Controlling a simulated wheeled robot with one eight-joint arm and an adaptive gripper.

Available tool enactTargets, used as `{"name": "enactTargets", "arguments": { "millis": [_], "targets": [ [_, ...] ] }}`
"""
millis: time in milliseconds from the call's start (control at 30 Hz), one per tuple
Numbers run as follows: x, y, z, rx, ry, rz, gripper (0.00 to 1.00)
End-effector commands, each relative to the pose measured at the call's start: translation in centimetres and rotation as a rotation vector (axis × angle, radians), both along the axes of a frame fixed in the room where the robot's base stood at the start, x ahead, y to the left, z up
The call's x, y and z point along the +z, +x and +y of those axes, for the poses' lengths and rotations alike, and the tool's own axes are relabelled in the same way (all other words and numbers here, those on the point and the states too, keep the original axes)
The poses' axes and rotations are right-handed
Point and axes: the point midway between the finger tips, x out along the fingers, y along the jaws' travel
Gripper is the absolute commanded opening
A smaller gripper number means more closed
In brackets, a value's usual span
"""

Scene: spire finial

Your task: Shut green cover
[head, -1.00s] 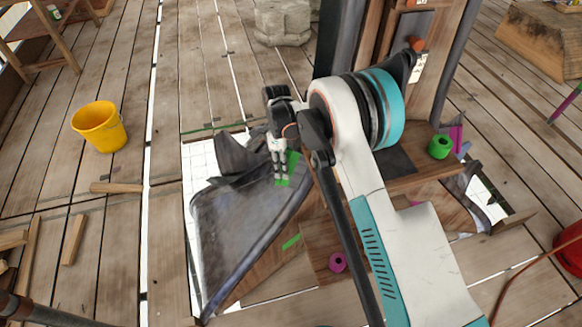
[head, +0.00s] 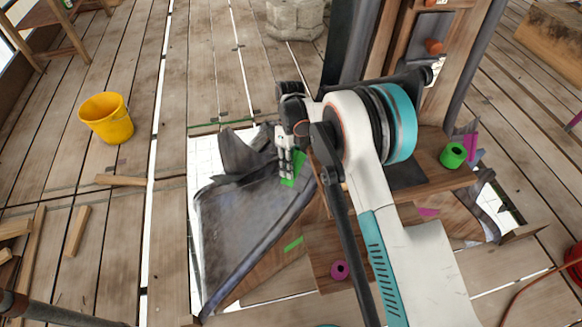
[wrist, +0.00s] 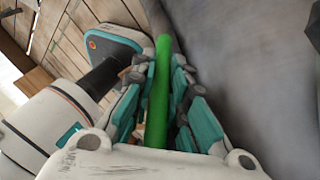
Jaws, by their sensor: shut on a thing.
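A grey, dark-edged panel (head: 240,225) lies slanted over the wooden frame left of my arm. A green piece (head: 296,168) shows at its upper right edge; I cannot tell how far it belongs to the panel. My gripper (head: 287,178) points down at this green piece. In the wrist view, a green bar (wrist: 158,105) runs between the fingers of my gripper (wrist: 160,85), which are shut on it. The grey surface (wrist: 225,50) lies right beside it. The fingers hide part of the bar, and my arm hides part of the frame.
A green ring (head: 453,155) and a magenta ring (head: 340,270) sit on the woodwork. A dark upright post (head: 348,45) stands behind my arm. A yellow bucket (head: 106,118) and loose wood pieces lie left; the plank floor around them is mostly clear.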

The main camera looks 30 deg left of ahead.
Motion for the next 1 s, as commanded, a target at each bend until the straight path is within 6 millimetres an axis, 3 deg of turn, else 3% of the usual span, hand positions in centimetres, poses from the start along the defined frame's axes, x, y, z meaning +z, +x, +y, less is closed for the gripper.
{"name": "enactTargets", "arguments": {
  "millis": [67,100,167,633,1000],
  "targets": [
    [0.0,0.1,0.0,0.0,0.002,-0.002,0.0],
    [0.0,0.1,0.0,0.0,0.002,-0.002,0.21],
    [0.0,0.1,0.0,0.0,0.002,-0.002,0.35],
    [0.8,0.4,0.2,0.001,0.001,-0.001,0.35],
    [7.1,3.1,1.7,0.0,0.001,-0.001,0.35]
  ]
}}
